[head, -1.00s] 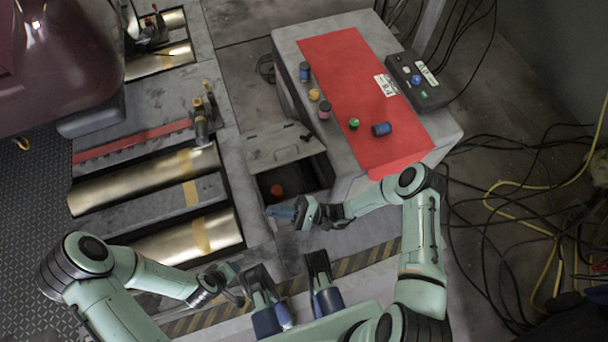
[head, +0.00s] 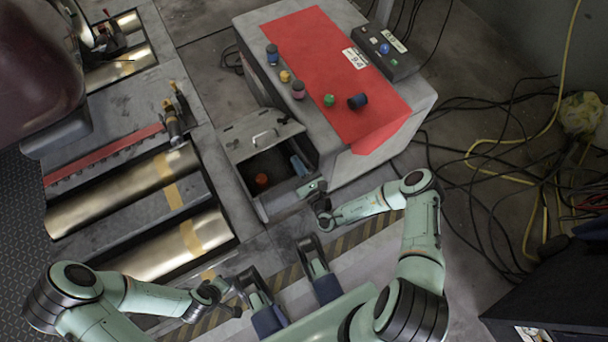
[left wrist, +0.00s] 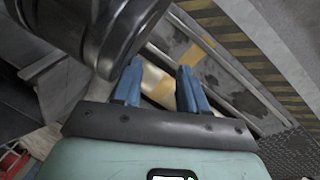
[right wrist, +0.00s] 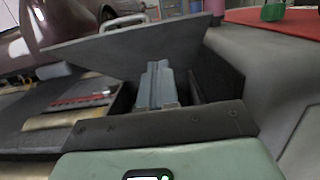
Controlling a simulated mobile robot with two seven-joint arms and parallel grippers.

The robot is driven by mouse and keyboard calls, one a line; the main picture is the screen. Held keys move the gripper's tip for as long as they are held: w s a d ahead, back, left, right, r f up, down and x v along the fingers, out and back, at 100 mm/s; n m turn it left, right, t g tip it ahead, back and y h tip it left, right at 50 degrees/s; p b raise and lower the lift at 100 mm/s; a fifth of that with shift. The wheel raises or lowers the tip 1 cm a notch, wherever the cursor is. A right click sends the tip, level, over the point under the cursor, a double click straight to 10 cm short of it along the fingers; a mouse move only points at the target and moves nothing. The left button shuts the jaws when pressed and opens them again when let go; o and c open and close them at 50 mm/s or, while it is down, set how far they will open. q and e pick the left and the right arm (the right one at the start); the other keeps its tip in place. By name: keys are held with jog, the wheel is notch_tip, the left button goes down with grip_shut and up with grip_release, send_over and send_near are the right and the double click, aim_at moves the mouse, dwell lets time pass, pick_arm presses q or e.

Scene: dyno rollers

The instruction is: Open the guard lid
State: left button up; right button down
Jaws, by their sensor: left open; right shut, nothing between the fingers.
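The guard lid (head: 262,131) is a grey plate with a light handle, on the far side of an open-topped grey box (head: 262,210). In the right wrist view the lid (right wrist: 130,45) stands tilted up above the box opening. A small red-orange knob (head: 262,180) shows inside the box. My right gripper (head: 299,165) is shut and empty. Its blue fingers reach into the right side of the opening, and in the right wrist view the fingertips (right wrist: 158,66) appear close to the lid; contact cannot be told. My left gripper (left wrist: 158,75) is open and empty, low at the left, away from the box.
A grey cabinet with a red mat (head: 330,65) stands right of the box, bearing several small coloured cylinders and a black button box (head: 385,52). Brass rollers (head: 125,190) lie left. Cables (head: 480,150) cover the floor at right.

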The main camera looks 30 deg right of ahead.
aim_at(285, 139)
pick_arm(q)
jog(key=shift+s+a+f+g+b, duration=0.2)
jog(key=shift+s+f+g+b, duration=0.25)
jog(key=shift+s+f, duration=0.7)
pick_arm(e)
jog(key=shift+w+r, duration=1.75)
jog(key=shift+w, duration=0.25)
pick_arm(q)
jog(key=shift+s+r, duration=0.1)
jog(key=shift+r, duration=0.1)
